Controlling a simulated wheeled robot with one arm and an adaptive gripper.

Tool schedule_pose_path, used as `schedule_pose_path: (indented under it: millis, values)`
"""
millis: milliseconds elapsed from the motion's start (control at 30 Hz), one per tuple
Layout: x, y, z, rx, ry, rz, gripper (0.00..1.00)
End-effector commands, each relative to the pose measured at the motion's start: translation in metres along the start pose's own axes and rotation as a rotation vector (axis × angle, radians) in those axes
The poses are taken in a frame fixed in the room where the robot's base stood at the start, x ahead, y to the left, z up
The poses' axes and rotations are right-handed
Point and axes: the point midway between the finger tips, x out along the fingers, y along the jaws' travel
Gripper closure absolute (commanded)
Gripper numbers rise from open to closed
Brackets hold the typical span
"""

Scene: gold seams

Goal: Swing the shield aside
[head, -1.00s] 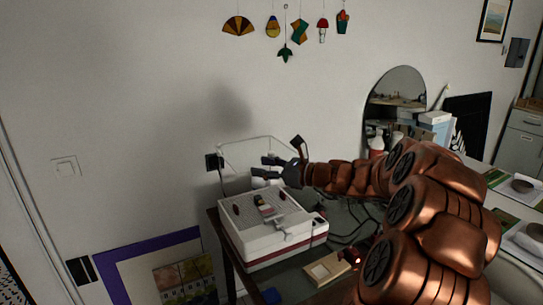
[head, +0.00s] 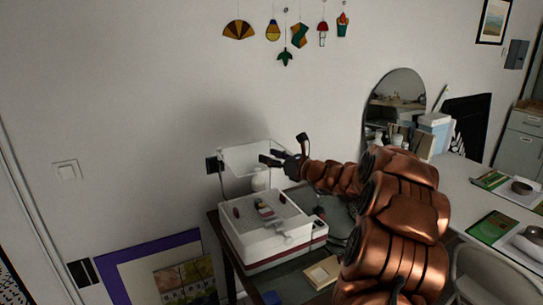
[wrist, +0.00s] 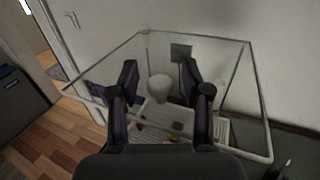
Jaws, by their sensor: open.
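The shield (head: 240,158) is a clear panel with a pale rim, standing over the back of a white box-shaped machine (head: 262,246) with a dark red band. In the wrist view the shield's rim (wrist: 200,38) spans most of the picture, around my fingers. My gripper (head: 264,159) is at the shield's right part in the head view. Its two dark fingers are spread apart in the wrist view (wrist: 160,68), with nothing held between them. I cannot tell whether a finger touches the panel. A white rounded part (wrist: 160,88) shows beyond the fingers.
Small coloured pieces (head: 264,208) lie on the machine's top. A wooden-framed piece (head: 322,271) lies on the dark table at right. The wall with a black socket (head: 213,164) is close behind the shield. A purple-framed picture (head: 150,248) leans at left.

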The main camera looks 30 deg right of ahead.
Motion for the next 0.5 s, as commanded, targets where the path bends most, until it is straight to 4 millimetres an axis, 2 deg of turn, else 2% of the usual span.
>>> schedule_pose_path:
  millis: [267,500]
  values:
    - [0.0015,-0.0001,0.0005,-0.001,-0.001,0.0,0.52]
    - [0.0013,-0.0002,0.0006,-0.001,-0.001,-0.001,0.76]
